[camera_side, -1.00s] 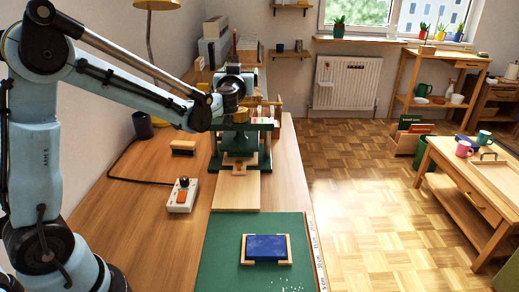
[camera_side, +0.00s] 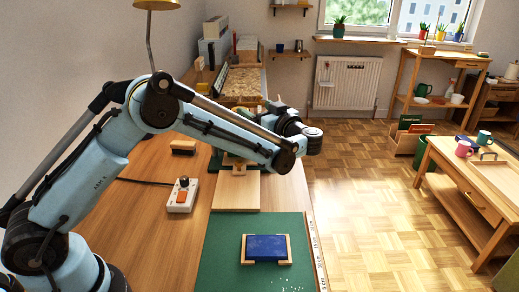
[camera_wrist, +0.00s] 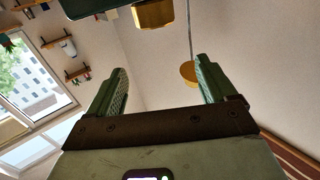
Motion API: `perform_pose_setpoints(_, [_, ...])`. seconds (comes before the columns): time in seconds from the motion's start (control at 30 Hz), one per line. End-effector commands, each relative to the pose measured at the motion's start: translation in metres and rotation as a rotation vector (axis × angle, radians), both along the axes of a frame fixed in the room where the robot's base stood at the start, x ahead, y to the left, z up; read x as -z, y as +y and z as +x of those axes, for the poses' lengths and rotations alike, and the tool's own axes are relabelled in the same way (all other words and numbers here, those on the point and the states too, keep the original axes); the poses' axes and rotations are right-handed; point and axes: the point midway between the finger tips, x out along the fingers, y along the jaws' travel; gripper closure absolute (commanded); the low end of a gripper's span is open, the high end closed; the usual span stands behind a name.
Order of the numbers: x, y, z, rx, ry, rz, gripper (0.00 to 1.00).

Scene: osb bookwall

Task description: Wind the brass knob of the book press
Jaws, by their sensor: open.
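The book press (camera_side: 216,161) stands on the bench, mostly hidden behind my arm in the side view; only part of its dark green frame and base shows. In the wrist view, a dark green beam (camera_wrist: 92,9) of the press crosses the top edge, with the faceted brass knob (camera_wrist: 153,14) against it, partly cut off by the frame. My gripper (camera_wrist: 160,78) is open and empty, its two green-padded fingers wide apart. The knob lies beyond the fingertips, outside the jaws and not touching them. In the side view the fingers are hidden.
A wooden board (camera_side: 236,193) lies before the press. A blue book (camera_side: 265,247) sits in a wooden holder on the green mat (camera_side: 225,268). A switch box (camera_side: 181,197) and a brush (camera_side: 183,147) are at left. A lamp (camera_wrist: 188,74) shows by the wall.

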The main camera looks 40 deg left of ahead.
Motion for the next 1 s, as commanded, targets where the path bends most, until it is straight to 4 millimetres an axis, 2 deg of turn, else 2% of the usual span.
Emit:
perform_pose_setpoints(0.03, [0.011, 0.0, 0.0, 0.0, 0.0, 0.0, 0.16])
perform_pose_setpoints(0.13, [0.029, 0.0, 0.0, 0.001, 0.0, 0.0, 0.16])
perform_pose_setpoints(0.37, [0.039, 0.009, 0.001, -0.001, 0.0, 0.0, 0.16])
perform_pose_setpoints(0.47, [0.039, 0.023, 0.003, -0.003, 0.0, 0.0, 0.16])
perform_pose_setpoints(0.8, [0.038, 0.086, 0.015, -0.002, 0.0, 0.0, 0.16])
perform_pose_setpoints(1.0, [0.038, 0.111, 0.019, -0.001, 0.0, 0.0, 0.16])
